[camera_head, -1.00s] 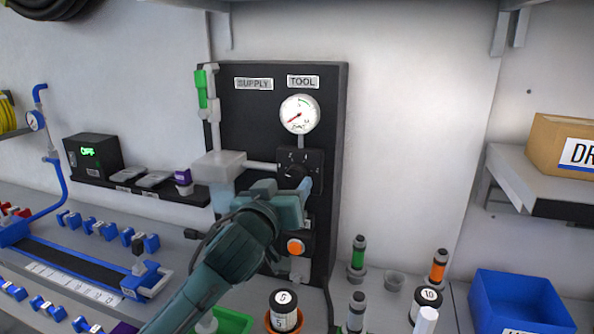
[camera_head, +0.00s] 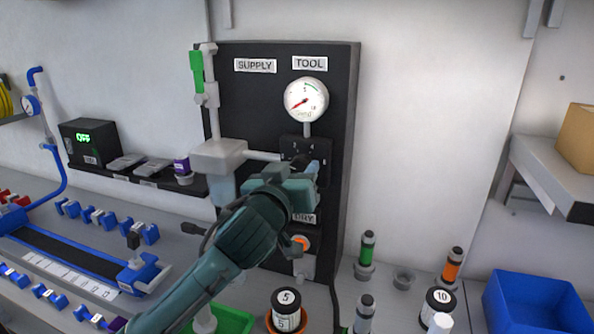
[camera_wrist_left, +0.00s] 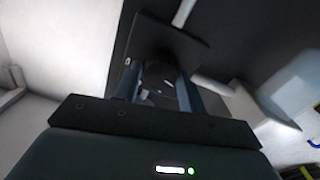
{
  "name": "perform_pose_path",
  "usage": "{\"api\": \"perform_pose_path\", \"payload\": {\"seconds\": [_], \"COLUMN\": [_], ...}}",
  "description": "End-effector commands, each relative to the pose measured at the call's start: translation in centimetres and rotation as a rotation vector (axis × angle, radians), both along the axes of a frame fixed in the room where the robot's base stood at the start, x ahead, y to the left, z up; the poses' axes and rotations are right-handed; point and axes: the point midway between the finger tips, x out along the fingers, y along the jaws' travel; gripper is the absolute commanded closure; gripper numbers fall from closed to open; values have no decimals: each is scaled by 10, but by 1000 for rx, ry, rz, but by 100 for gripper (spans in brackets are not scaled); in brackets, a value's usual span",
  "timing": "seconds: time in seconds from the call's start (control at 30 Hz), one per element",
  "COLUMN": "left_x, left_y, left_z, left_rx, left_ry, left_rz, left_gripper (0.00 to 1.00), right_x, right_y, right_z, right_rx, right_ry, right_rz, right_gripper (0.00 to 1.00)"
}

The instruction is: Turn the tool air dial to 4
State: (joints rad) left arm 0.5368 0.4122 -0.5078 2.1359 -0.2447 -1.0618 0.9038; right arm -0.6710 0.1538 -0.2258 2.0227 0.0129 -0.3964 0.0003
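The tool air dial is a dark knob on a small black block (camera_head: 304,148) below the TOOL gauge (camera_head: 306,99) on the black panel (camera_head: 272,110). My left gripper (camera_head: 312,170) is in front of the dial and hides much of it, so its setting cannot be read. In the left wrist view the block shows as a dark square plate (camera_wrist_left: 165,45). The two blue fingers (camera_wrist_left: 158,84) stand apart there, with the dark round knob (camera_wrist_left: 161,74) between their tips. I cannot tell whether they touch it. The gauge's red needle points to the lower left. My right gripper is not in view.
A white pipe and filter unit (camera_head: 220,155) stands just left of the dial. An orange button (camera_head: 300,243) is below the arm. Bottles, a blue bin (camera_head: 540,302) and a green tray (camera_head: 232,318) stand on the bench. The wall right of the panel is clear.

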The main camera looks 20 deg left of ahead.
Motion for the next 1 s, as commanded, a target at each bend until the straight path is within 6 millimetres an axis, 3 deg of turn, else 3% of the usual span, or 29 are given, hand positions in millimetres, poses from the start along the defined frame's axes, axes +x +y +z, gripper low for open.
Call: {"api": "perform_pose_path", "payload": {"seconds": [0.3,0.67,1.0], "left_x": [0,0,0], "left_y": [0,0,-1], "left_z": [0,1,2], "left_rx": [0,62,316], "left_ry": [0,0,-8], "left_rz": [0,0,0], "left_gripper": [86,86,86], "right_x": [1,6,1], "right_y": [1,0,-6], "right_z": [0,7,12], "right_rx": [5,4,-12], "right_ry": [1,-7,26], "right_rz": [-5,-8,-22], "right_gripper": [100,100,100]}}
